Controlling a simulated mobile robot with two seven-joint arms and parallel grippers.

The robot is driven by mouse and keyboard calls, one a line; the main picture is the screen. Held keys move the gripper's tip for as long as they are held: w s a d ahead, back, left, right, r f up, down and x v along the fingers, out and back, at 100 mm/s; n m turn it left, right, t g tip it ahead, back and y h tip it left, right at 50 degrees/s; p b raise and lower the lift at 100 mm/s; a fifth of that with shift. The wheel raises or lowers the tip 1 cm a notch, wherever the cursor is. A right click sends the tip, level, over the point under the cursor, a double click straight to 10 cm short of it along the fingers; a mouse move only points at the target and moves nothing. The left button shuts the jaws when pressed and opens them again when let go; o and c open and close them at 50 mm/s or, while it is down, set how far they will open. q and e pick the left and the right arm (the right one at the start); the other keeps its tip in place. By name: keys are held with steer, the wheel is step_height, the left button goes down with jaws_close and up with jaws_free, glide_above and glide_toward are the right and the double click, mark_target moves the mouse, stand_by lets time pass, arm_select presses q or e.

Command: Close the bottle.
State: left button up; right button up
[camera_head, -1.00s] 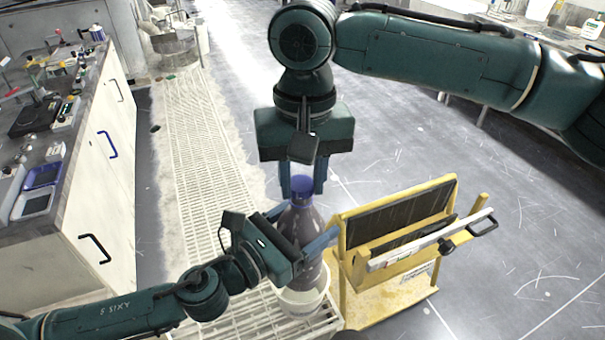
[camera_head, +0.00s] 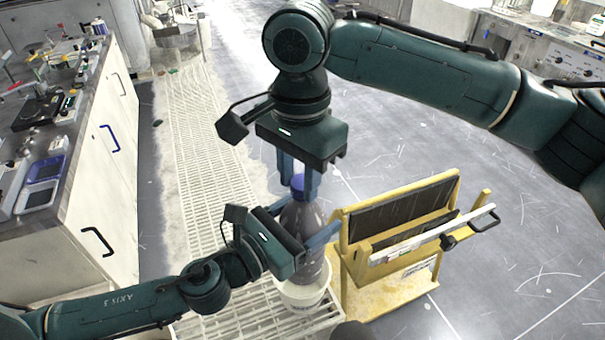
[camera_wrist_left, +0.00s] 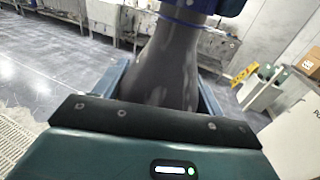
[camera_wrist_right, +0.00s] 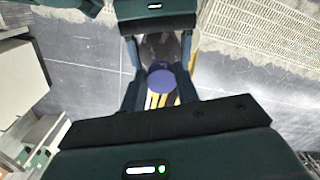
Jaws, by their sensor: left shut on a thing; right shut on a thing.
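A dark bottle (camera_head: 300,226) stands upright in a white round container (camera_head: 303,292). It also shows in the left wrist view (camera_wrist_left: 165,70). A blue cap (camera_head: 298,185) sits at the top of the bottle's neck; whether it is fully seated I cannot tell. My left gripper (camera_head: 308,238) is shut around the bottle's body from the left. My right gripper (camera_head: 298,184) points down from above and is shut on the blue cap, which shows between its fingers in the right wrist view (camera_wrist_right: 161,78).
A yellow stand (camera_head: 400,235) with a dark panel and a white bar stands just right of the bottle. A white grating (camera_head: 240,315) lies under the container. A cluttered counter (camera_head: 75,150) is at the left. Open grey floor (camera_head: 480,190) lies to the right.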

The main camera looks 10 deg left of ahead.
steer(key=m, duration=0.4)
steer(key=shift+w+a+m, duration=0.15)
steer(key=shift+m, duration=0.15)
steer(key=m, duration=0.4)
steer(key=shift+w+m, duration=0.2)
steer(key=shift+m, duration=0.1)
steer(key=o, duration=1)
steer(key=shift+r, duration=2.25)
